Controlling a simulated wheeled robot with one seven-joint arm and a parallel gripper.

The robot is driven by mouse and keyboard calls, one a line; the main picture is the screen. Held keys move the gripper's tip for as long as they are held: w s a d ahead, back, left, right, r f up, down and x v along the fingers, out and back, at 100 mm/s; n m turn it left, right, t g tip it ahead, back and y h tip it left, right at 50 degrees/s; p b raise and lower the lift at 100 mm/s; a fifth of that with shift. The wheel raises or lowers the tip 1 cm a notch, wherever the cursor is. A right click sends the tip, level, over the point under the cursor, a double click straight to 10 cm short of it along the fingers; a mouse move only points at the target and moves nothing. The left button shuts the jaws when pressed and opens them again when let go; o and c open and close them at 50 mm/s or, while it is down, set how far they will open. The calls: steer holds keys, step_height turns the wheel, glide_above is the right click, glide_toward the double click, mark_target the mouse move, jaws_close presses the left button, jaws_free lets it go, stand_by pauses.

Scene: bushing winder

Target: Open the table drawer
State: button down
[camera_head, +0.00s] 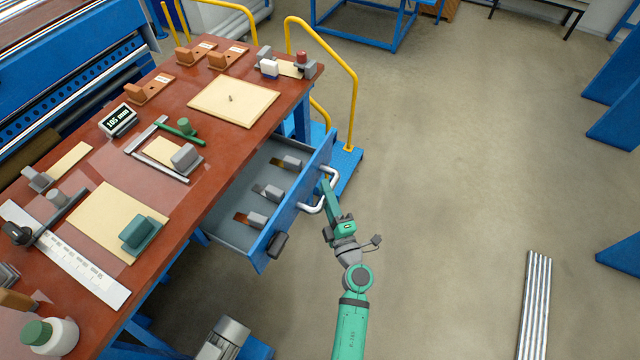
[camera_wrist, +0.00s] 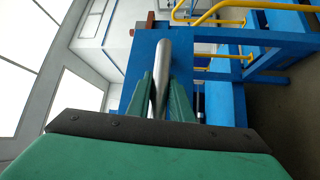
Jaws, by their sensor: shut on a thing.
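The blue table drawer (camera_head: 292,204) stands pulled out from under the red-brown table top (camera_head: 224,135), with its inside showing. Several small grey and brown blocks (camera_head: 268,192) lie in it. A silver handle (camera_head: 318,205) is on the drawer's front face. My gripper (camera_head: 328,187) is at this handle. In the wrist view my green fingers (camera_wrist: 161,98) are on either side of the silver handle bar (camera_wrist: 162,70), shut on it. The blue drawer front (camera_wrist: 134,72) shows behind the bar.
Yellow railings (camera_head: 352,80) and a blue step (camera_head: 345,160) stand just beyond the drawer. A grey motor (camera_head: 226,335) is low near the table's front end. Metal bars (camera_head: 535,300) lie on the floor at right. The floor right of the drawer is clear.

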steer(key=shift+s+d, duration=0.25)
steer(key=shift+d, duration=0.4)
steer(key=shift+s+d, duration=0.3)
steer(key=shift+d, duration=0.35)
steer(key=shift+s+d, duration=0.25)
steer(key=shift+d, duration=0.4)
steer(key=c, duration=1.6)
jaws_free()
steer(key=v, duration=1.1)
steer(key=shift+w, duration=0.1)
